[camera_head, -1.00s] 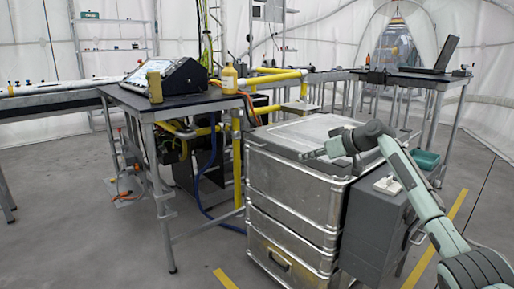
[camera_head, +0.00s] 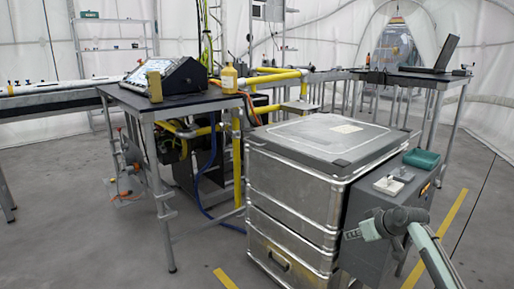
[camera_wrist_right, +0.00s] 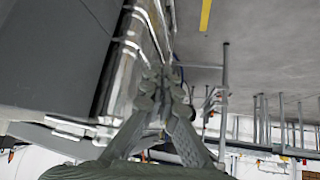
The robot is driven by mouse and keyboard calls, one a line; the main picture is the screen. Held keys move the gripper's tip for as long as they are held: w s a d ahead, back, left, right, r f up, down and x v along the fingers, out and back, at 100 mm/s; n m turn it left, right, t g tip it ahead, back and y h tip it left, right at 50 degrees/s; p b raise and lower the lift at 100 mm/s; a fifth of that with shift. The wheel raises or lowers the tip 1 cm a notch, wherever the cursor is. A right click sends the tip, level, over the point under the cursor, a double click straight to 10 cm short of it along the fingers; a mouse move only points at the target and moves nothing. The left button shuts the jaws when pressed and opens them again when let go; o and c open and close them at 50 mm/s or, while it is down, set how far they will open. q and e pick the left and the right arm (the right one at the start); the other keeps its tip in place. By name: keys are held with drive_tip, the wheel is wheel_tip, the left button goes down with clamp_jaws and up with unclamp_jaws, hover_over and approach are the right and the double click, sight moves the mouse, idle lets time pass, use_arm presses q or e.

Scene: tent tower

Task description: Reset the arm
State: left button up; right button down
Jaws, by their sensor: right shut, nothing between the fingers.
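My right arm comes in from the lower right of the head view. Its gripper (camera_head: 352,234) points left, low in front of the dark grey cabinet beside the metal case stack. In the right wrist view the fingers of my right gripper (camera_wrist_right: 160,78) come together at the tips, with nothing between them. The silvery side of the case stack (camera_wrist_right: 128,62) shows close by there. My left gripper does not show in either view.
The metal case stack (camera_head: 295,195) has a free lid with a pale sheet (camera_head: 346,128) on it. The grey cabinet (camera_head: 362,200) carries a white switch-like part (camera_head: 388,185) and a teal box (camera_head: 421,158). A table (camera_head: 190,104) with a console stands left.

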drive_tip(key=d+m+h, duration=0.4)
drive_tip(key=d+h, duration=0.3)
drive_tip(key=d, duration=0.6)
drive_tip(key=s+a+f+g, duration=0.1)
drive_tip(key=s+a+f, duration=0.2)
drive_tip(key=s+f, duration=0.3)
drive_tip(key=s+a+f+n+g+y, duration=0.1)
drive_tip(key=s+a+f, duration=0.1)
drive_tip(key=s+f, duration=0.45)
drive_tip(key=s+a+f+g, duration=0.1)
drive_tip(key=s+a+f, duration=0.2)
drive_tip(key=s+f, duration=0.3)
drive_tip(key=s+a+f+g+y, duration=0.1)
drive_tip(key=s+a+f, duration=0.2)
drive_tip(key=s, duration=0.8)
drive_tip(key=s+a+f+g, duration=0.1)
drive_tip(key=s+a+f, duration=0.2)
drive_tip(key=s, duration=0.9)
drive_tip(key=shift+s+y, duration=0.3)
drive_tip(key=shift+y, duration=0.1)
drive_tip(key=shift+a, duration=0.1)
